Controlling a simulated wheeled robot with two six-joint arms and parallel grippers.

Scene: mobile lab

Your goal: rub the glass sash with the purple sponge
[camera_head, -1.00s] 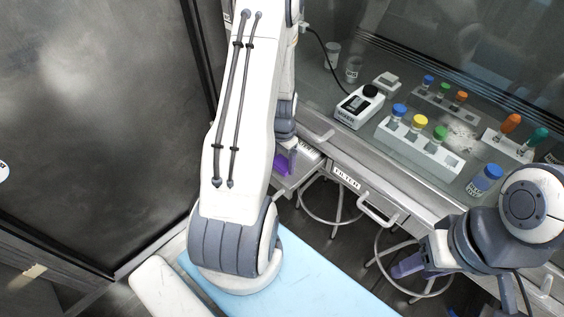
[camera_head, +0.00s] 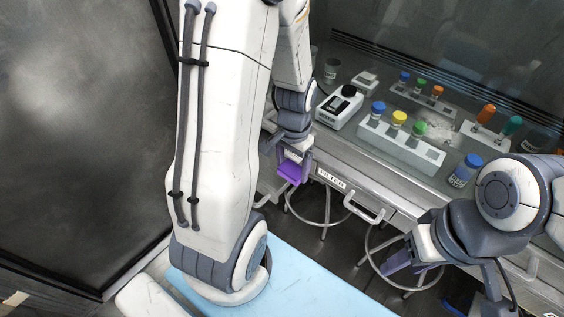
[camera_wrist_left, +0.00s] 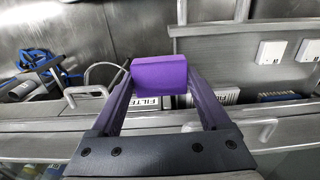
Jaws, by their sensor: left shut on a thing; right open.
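The purple sponge (camera_head: 290,172) is a small block held at the tip of my left gripper (camera_head: 293,158), in front of the bench's front edge. In the left wrist view the sponge (camera_wrist_left: 159,75) sits between the two fingertips, with the gripper shut on it. A dark, reflective pane at the upper right (camera_head: 470,60) looks like the glass sash; its exact edges are hard to tell. The sponge is apart from it. My right gripper (camera_head: 398,260) is open and empty at the lower right, in front of the bench.
On the bench stand a white rack with coloured-cap vials (camera_head: 402,142), a white instrument (camera_head: 340,106), more vials behind and a blue-capped jar (camera_head: 465,170). A drawer handle (camera_head: 363,208) juts out. Stools (camera_head: 322,222) stand below. A light-blue surface (camera_head: 300,285) is near me.

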